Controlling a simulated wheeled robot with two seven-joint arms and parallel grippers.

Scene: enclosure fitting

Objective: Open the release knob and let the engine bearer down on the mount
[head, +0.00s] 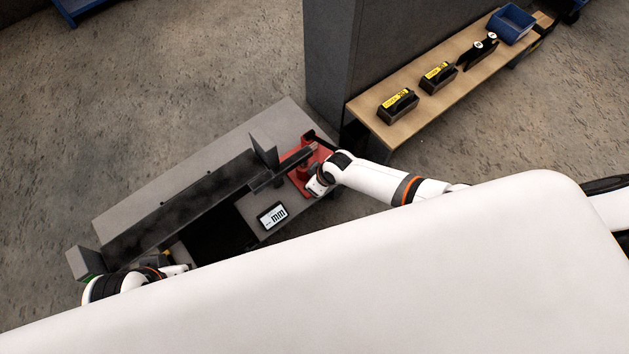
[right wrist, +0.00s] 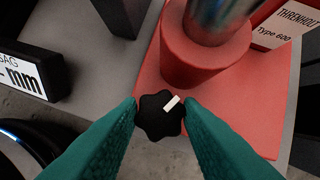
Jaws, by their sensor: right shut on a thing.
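The release knob (right wrist: 152,122) is a black star-shaped knob with a white mark, low on the red jack (right wrist: 205,62). My right gripper (right wrist: 161,108) has its two green fingers on either side of the knob, shut on it. In the head view the right gripper (head: 318,186) is beside the red jack (head: 299,183). The engine bearer (head: 185,205) looks to be the long dark beam lying diagonally over the grey bench. The mount under it is hard to make out. My left gripper (head: 177,269) is by the beam's near left end; its fingers are too small to read.
A sag display (right wrist: 28,72) in mm stands beside the jack, also seen in the head view (head: 272,216). A grey pillar (head: 333,70) rises behind. A wooden shelf (head: 415,128) holds black boxes and a blue bin (head: 511,24).

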